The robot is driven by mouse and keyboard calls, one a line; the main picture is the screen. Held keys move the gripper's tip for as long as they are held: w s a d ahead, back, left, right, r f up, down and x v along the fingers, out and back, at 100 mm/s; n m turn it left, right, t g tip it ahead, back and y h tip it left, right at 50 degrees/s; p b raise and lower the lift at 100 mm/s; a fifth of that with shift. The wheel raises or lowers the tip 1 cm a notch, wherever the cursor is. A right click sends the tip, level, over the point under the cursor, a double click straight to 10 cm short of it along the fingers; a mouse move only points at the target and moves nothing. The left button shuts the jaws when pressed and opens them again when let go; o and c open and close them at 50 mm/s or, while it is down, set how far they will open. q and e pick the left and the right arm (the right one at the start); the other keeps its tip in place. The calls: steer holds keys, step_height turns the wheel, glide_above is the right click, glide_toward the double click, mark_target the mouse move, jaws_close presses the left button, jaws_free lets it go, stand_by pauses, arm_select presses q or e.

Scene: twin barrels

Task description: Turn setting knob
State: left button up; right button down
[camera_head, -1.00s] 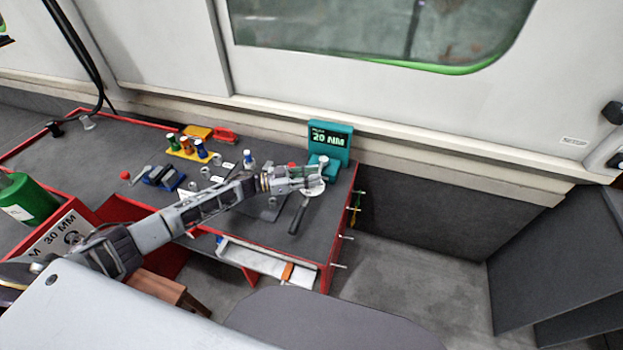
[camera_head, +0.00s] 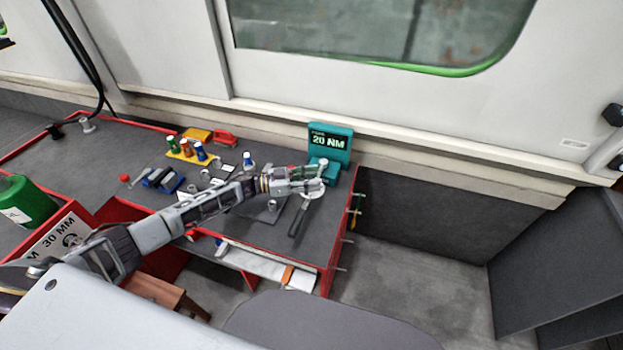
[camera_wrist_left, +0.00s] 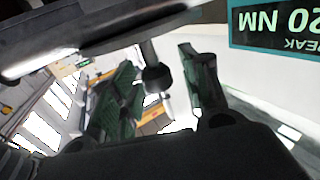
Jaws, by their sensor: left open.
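A teal torque tester (camera_head: 331,143) reading 20 NM stands at the back right corner of the workbench. A torque wrench with a black handle (camera_head: 298,217) and a round silver head (camera_head: 313,193) lies in front of it. My left gripper (camera_head: 318,177) is open over the wrench head, close to the tester. In the left wrist view, a short post with a dark round end (camera_wrist_left: 157,79), which may be the knob, shows between the open fingers (camera_wrist_left: 160,95). I cannot tell whether they touch it. The tester's display (camera_wrist_left: 277,22) appears upside down there. My right gripper is not in view.
Several small bottles stand on a yellow holder (camera_head: 184,155), with blue parts (camera_head: 162,180) nearer the front. A green canister (camera_head: 27,203) is at the left. Floor right of the bench is clear.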

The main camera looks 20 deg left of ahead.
mark_target(311, 178)
arm_select(q)
steer(key=shift+r, duration=5)
